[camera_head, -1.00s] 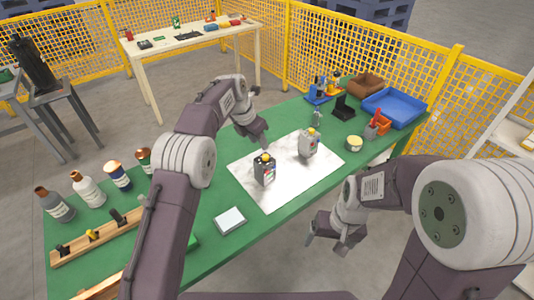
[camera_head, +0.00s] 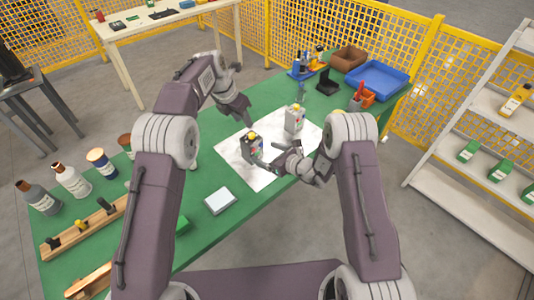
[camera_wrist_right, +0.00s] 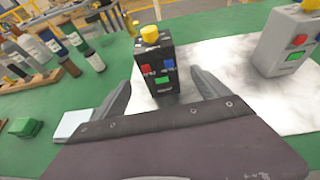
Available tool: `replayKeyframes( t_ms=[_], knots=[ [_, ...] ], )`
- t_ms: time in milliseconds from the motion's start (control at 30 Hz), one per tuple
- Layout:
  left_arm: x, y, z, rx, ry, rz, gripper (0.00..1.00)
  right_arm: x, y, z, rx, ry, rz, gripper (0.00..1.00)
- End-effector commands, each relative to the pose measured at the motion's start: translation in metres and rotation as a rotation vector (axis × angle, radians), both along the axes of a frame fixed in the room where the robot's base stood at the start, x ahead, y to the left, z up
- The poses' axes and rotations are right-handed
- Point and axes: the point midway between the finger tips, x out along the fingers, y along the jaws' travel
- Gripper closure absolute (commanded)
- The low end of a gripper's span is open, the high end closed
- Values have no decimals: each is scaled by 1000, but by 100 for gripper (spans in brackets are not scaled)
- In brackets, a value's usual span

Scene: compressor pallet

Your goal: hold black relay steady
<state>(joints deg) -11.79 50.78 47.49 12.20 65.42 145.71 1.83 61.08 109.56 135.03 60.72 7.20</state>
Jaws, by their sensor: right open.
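The black relay (camera_head: 253,152), a dark upright box with a yellow knob, stands on the pale mat (camera_head: 263,180). In the right wrist view the relay (camera_wrist_right: 157,70) shows red, blue and green parts on its face. My right gripper (camera_head: 277,158) is open just right of the relay. In its wrist view the two fingers (camera_wrist_right: 165,92) lie either side of the relay's lower part, with gaps showing. My left gripper (camera_head: 247,112) hangs above the table behind the relay, apart from it; its jaw state is unclear.
A similar grey relay (camera_head: 294,119) stands behind and right of the black one. Bottles (camera_head: 72,181) and a wooden rack (camera_head: 85,230) line the left side.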

Motion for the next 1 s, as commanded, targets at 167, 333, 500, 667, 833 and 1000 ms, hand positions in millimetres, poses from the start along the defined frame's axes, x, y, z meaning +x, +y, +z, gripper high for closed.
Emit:
replayKeyframes(
  t_ms=[167, 333, 500, 667, 833, 1000],
  knots=[
    [0, 0, 0, 0, 0, 0, 64, 6, 5, -3, 1, -2, -1, 15],
    [0, 0, 0, 0, 0, 0, 64, 28, 25, -16, -1, -2, 2, 15],
    [0, 0, 0, 0, 0, 0, 64, 51, 44, -27, 0, -2, 2, 15],
    [0, 0, 0, 0, 0, 0, 64, 62, 53, -33, 0, -1, 0, 15],
    [0, 0, 0, 0, 0, 0, 64, 64, 54, -34, -1, 0, 0, 15],
    [0, 0, 0, 0, 0, 0, 64, 64, 54, -34, -1, 0, 0, 28]
  ],
)
